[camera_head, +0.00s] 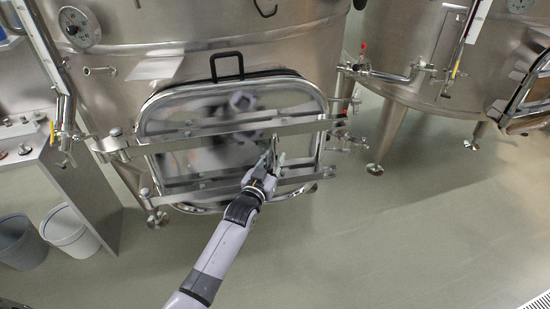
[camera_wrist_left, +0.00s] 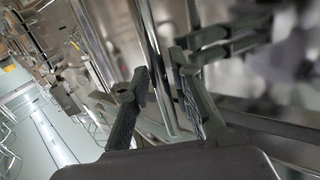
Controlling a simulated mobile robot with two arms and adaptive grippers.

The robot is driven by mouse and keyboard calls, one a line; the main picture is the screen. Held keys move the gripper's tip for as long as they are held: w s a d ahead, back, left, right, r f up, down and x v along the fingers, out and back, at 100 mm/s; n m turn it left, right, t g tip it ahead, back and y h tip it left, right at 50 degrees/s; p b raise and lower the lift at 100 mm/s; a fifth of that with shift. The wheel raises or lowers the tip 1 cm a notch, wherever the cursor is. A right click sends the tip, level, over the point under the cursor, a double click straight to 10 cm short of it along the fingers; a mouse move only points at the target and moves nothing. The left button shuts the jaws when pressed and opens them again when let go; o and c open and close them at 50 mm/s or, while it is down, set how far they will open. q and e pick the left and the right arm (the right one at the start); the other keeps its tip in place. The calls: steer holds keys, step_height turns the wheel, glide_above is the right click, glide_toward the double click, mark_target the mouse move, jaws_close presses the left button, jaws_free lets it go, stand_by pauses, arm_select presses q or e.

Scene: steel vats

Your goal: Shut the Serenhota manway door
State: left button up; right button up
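The manway door (camera_head: 190,160) is a polished steel panel with rounded corners, low on the front of the large steel vat (camera_head: 190,30). Two horizontal steel bars cross it from the hinge side at the left. A dark edge shows along its top, and the door lies close to the opening; I cannot tell if it is fully seated. My left gripper (camera_head: 273,158) is in front of the door's right half, near the bars. In the left wrist view, its fingers (camera_wrist_left: 163,100) are apart, with a steel rod seen between or behind them. My right gripper is not in view.
A second vat (camera_head: 420,50) stands at the right, with valves and pipes (camera_head: 390,73) between the two. Two bins (camera_head: 68,232) and a grey bench (camera_head: 75,185) are at the left. The floor (camera_head: 400,230) at the right is clear.

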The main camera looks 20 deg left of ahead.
arm_select(q)
steer(key=shift+w, duration=0.25)
steer(key=shift+c, duration=0.3)
jaws_close()
stand_by(0.4)
